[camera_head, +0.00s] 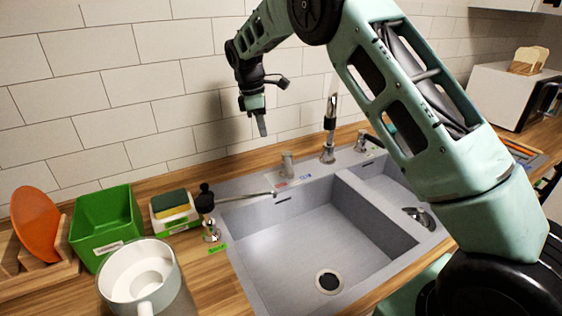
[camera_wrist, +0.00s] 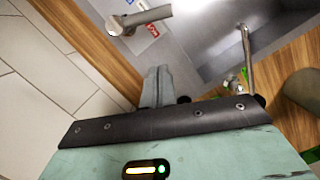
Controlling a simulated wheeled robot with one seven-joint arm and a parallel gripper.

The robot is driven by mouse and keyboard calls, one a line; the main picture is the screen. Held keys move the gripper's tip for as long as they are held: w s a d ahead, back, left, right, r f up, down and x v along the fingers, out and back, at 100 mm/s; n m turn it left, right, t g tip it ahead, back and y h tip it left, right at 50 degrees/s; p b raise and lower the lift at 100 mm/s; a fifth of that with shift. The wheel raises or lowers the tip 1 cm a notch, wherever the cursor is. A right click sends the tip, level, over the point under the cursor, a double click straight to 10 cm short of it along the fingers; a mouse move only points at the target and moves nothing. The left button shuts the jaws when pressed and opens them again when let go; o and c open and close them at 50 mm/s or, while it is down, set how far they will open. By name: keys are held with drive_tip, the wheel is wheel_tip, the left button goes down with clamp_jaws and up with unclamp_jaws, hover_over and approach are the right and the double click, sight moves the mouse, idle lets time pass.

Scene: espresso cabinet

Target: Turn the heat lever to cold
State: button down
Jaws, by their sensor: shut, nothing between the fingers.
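The heat lever (camera_head: 287,164) is a short metal post at the back rim of the sink, left of the tall faucet (camera_head: 329,140). Small red and blue labels lie on the rim in front of it. My gripper (camera_head: 262,130) is shut and empty, pointing down, above and to the left of the lever near the tiled wall. Its fingertips (camera_wrist: 158,72) are apart from the lever in the wrist view.
A sponge holder (camera_head: 174,212), green bin (camera_head: 103,228) and white mug (camera_head: 140,270) stand at left. Another small metal fixture (camera_head: 362,140) stands right of the faucet.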

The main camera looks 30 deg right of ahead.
drive_tip(key=p, duration=0.3)
approach(288, 165)
drive_tip(key=a+f, duration=0.4)
drive_tip(key=f, duration=0.2)
drive_tip(key=shift+s+d+f+p, duration=0.15)
drive_tip(key=shift+d+f+p, duration=0.15)
drive_tip(key=shift+d, duration=0.2)
drive_tip(key=shift+s+d+f+p, duration=0.1)
drive_tip(key=shift+d+f+p, duration=0.05)
drive_tip(key=shift+d+p, duration=0.3)
drive_tip(key=shift+s+d+f+p, duration=0.15)
drive_tip(key=shift+d+f+p, duration=0.1)
drive_tip(key=shift+d, duration=0.35)
